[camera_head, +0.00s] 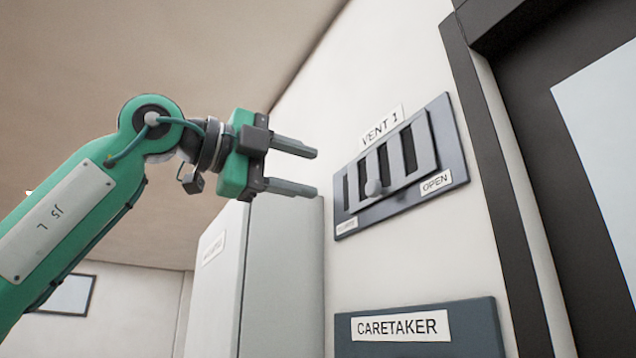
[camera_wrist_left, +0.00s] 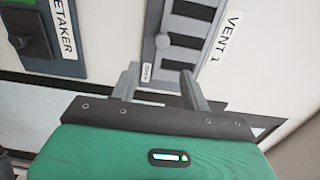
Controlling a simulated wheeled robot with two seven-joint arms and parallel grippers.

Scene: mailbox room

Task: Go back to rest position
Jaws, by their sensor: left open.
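My left gripper (camera_head: 305,169) is green with two grey parallel fingers, apart and empty. In the head view it is raised at the centre left, with its fingers pointing right toward the wall vent. The vent panel (camera_head: 438,140), labelled VENT 1, is grey with dark slots and a round knob (camera_head: 374,188) at its lower left. The fingertips appear to the left of the panel and off the knob. In the left wrist view the fingers (camera_wrist_left: 160,82) show spread below the vent panel (camera_wrist_left: 183,42). My right gripper is not in view.
A CARETAKER box (camera_head: 470,325) is on the wall below the vent. A pale cabinet (camera_head: 285,285) stands behind and below my left gripper. A dark door frame (camera_head: 490,170) is at the right. A small framed picture (camera_head: 68,294) hangs at the lower left.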

